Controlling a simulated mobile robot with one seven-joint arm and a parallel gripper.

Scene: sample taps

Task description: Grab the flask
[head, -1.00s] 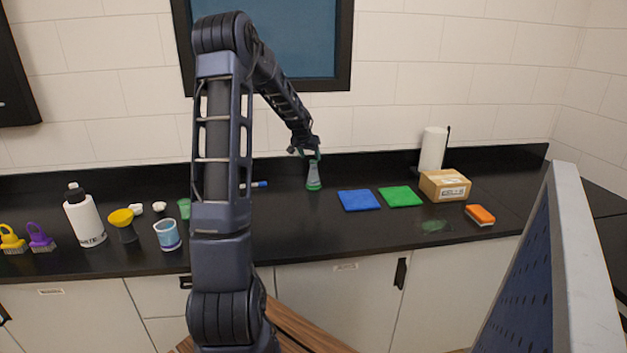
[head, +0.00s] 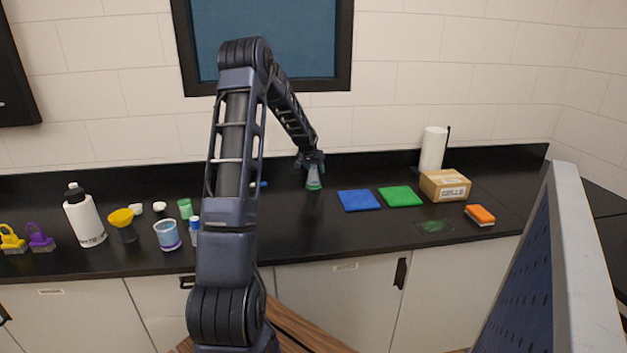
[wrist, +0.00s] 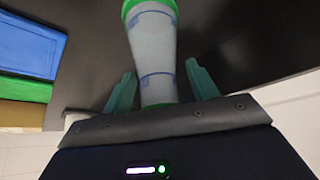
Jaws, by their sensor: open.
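The flask (head: 313,179) stands upright on the black counter near the back wall, with a clear grey-green body and a green base. In the wrist view the flask (wrist: 153,55) has blue markings and green at its far end. My gripper (head: 311,160) is over the flask's upper part in the head view, hiding its top. In the wrist view my gripper (wrist: 160,88) is open, with one green finger on each side of the flask.
Blue (head: 359,200) and green (head: 400,196) cloths lie right of the flask. Farther right are a cardboard box (head: 445,185), a paper roll (head: 432,150) and an orange sponge (head: 480,214). Left are cups, a white bottle (head: 84,218) and brushes. A blue panel (head: 535,290) stands front right.

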